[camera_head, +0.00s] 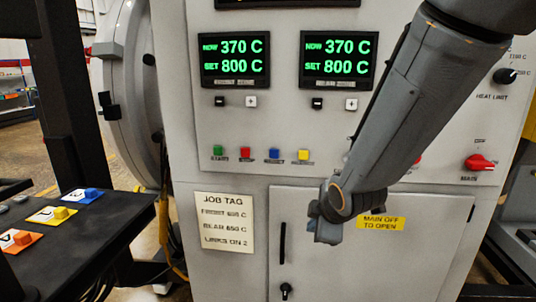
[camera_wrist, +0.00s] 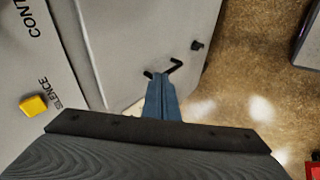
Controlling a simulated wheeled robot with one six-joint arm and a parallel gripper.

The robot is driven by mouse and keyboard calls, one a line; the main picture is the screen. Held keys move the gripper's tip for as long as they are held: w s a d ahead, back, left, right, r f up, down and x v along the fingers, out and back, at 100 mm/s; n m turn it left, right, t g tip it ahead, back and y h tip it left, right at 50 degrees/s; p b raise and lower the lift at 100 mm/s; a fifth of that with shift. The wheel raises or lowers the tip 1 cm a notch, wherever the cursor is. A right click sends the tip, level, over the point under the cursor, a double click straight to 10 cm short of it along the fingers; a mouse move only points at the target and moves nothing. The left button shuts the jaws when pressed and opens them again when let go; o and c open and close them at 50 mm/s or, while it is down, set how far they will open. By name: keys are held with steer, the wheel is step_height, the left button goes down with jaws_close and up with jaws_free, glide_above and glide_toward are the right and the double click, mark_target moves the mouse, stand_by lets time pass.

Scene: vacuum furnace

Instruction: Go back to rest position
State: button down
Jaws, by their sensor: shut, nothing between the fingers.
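My gripper (camera_head: 326,236) hangs in front of the grey furnace cabinet in the head view, at the end of my arm, which comes down from the upper right. It is left of the yellow "MAIN OFF TO OPEN" label (camera_head: 381,223). In the wrist view its blue-grey fingers (camera_wrist: 162,92) are together with nothing between them. They point toward the cabinet's lower door (camera_wrist: 135,45), and any gap between fingertips and door is hard to judge. The fingers overlap the view of the black door handle (camera_wrist: 174,68).
Two green displays (camera_head: 235,58) and (camera_head: 338,58) both read NOW 370 C, SET 800 C. Below are several coloured buttons, one yellow (camera_head: 303,154). A red switch (camera_head: 480,162) is at right. A job tag (camera_head: 225,222) hangs left. A dark table (camera_head: 110,222) with coloured blocks stands far left.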

steer(key=s+d+f+m+g, duration=0.2)
steer(key=s+d+m+g, duration=0.1)
steer(key=s+m, duration=0.5)
steer(key=s+d+f+m+g+h, duration=0.1)
steer(key=s+d+f+m+g, duration=0.2)
steer(key=s+m, duration=0.5)
steer(key=shift+s+d+g+h, duration=0.3)
steer(key=shift+s+d+g, duration=0.4)
steer(key=shift+s+d, duration=0.15)
steer(key=shift+f, duration=0.1)
